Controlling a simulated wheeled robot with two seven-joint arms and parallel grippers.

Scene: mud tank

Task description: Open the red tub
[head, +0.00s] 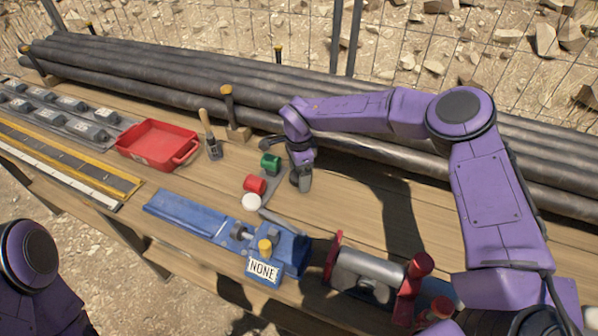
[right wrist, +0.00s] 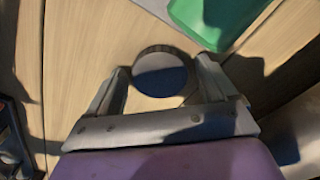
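The small red tub (head: 255,184) is on the wooden bench, left of my right gripper in the head view. A white round piece (head: 251,202) is just in front of it; I cannot tell whether it is a lid. A green tub (head: 270,164) stands behind the red one and shows at the top of the right wrist view (right wrist: 218,18). My right gripper (head: 303,182) points down over the bench with its fingers apart. In the right wrist view a dark round object (right wrist: 160,72) shows between the fingers; I cannot tell what it is. My left gripper is out of view.
A red tray (head: 158,145), a brush (head: 211,138) and a hammer-like tool (head: 232,113) stand to the left. Long dark pipes (head: 180,75) line the back.

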